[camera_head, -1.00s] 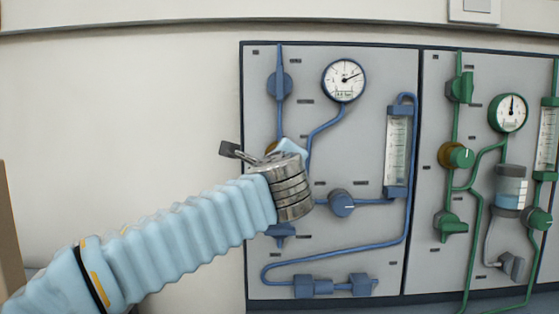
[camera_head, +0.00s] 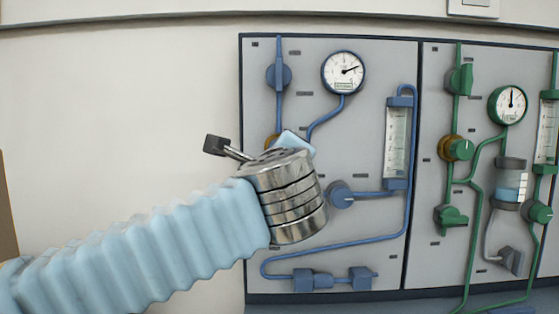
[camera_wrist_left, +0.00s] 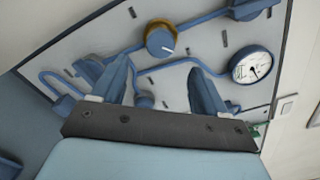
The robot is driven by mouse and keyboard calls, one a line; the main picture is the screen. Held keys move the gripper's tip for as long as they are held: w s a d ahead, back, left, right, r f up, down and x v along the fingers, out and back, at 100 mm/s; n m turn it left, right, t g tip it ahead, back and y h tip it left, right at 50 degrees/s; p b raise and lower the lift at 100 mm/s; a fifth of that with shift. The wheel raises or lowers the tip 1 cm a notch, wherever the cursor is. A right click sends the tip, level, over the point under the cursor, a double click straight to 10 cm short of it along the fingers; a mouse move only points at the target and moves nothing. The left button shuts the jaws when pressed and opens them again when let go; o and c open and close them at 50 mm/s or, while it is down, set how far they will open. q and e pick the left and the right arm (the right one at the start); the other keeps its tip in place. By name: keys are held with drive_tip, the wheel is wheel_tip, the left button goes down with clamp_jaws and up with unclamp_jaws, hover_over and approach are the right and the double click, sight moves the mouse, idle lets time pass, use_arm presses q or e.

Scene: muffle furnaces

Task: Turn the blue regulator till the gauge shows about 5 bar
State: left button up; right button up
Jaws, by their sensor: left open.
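The blue regulator (camera_wrist_left: 161,41), a round knob with a gold collar and a white mark, shows in the left wrist view. It lies beyond and between the fingertips of my left gripper (camera_wrist_left: 160,68), which is open and empty, apart from the knob. In the head view my metal wrist hides most of the regulator; only a bit of its gold collar (camera_head: 271,142) shows. The round white gauge (camera_head: 343,72) has its needle pointing right and slightly up; its numbers are too small to read. The gauge also shows in the wrist view (camera_wrist_left: 251,66). My right gripper is not in view.
On the same grey panel (camera_head: 350,235) are a blue valve (camera_head: 278,75), another blue knob (camera_head: 340,194), blue pipes and a flow tube (camera_head: 397,143). A panel with green fittings, including a green knob (camera_head: 459,149), stands to the right. Bare wall is at left.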

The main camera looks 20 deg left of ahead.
use_arm(q)
drive_tip(key=v, duration=0.5)
idle(1.6)
drive_tip(key=w+a+n+b, duration=0.2)
drive_tip(key=w+n, duration=0.4)
drive_tip(key=n, duration=0.7)
drive_tip(key=w+a+n+b, duration=0.1)
drive_tip(key=w+n+b, duration=0.1)
drive_tip(key=w+n, duration=0.5)
drive_tip(key=n, duration=0.6)
drive_tip(key=shift+w+a+n, duration=0.15)
drive_tip(key=shift+a+n, duration=0.25)
drive_tip(key=shift+f, duration=0.1)
